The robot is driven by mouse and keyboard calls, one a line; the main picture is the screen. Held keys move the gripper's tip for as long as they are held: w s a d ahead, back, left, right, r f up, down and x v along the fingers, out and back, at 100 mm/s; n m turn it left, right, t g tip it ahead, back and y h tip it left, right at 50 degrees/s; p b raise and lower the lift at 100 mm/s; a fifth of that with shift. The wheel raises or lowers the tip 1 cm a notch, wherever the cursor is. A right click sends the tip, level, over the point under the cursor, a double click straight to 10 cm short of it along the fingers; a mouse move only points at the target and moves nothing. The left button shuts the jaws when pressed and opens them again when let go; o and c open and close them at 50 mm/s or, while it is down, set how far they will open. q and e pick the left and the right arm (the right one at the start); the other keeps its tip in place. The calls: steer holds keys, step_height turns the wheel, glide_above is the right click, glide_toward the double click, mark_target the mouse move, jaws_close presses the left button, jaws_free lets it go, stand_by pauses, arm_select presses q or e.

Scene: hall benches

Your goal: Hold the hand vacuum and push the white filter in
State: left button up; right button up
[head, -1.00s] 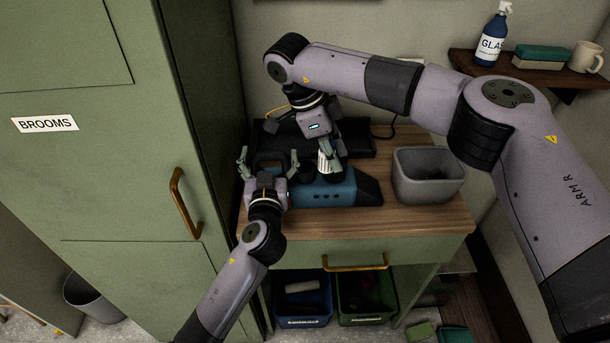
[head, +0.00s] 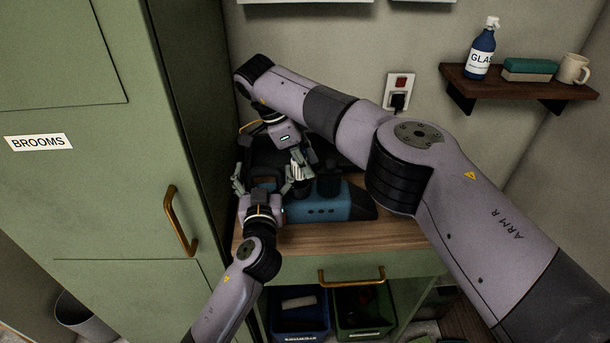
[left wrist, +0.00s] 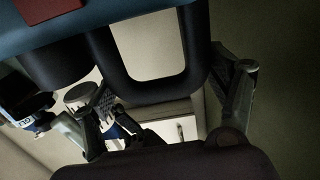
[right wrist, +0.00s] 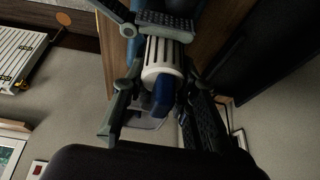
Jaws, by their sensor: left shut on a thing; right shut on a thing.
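The blue hand vacuum (head: 318,207) lies on the wooden bench, its black nozzle to the right. Its black handle loop (left wrist: 125,75) shows in the left wrist view. My left gripper (head: 262,180) is at the vacuum's left end, shut on the handle, a finger on each side. My right gripper (head: 297,168) is above the vacuum's left part, shut on the white ribbed filter (right wrist: 161,57). A blue end (right wrist: 163,96) on the filter faces the right wrist camera. The filter's far end is hidden, so I cannot tell how deep it sits.
The bench top (head: 350,238) is bare in front of the vacuum. A green cabinet (head: 105,190) stands close on the left. Above right is a shelf (head: 515,88) with a spray bottle (head: 480,52). A socket (head: 398,92) is on the wall. A blue bin (head: 300,322) stands below.

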mark_target(292, 160)
step_height(292, 160, down, 3)
steer(key=shift+f, duration=0.15)
arm_select(q)
steer(key=shift+s+r, duration=0.2)
steer(key=shift+r, duration=0.05)
arm_select(e)
steer(key=shift+s+f, duration=0.25)
steer(key=shift+f, duration=0.1)
steer(key=o, duration=0.7)
steer(key=shift+f, duration=0.1)
arm_select(q)
steer(key=shift+w+d, duration=0.1)
steer(key=shift+w, duration=0.05)
arm_select(e)
steer(key=o, duration=0.3)
steer(key=shift+a, duration=0.1)
arm_select(q)
steer(key=shift+f, duration=0.25)
arm_select(e)
steer(key=v, duration=0.8)
steer(key=shift+w, duration=0.2)
steer(key=shift+d, duration=0.2)
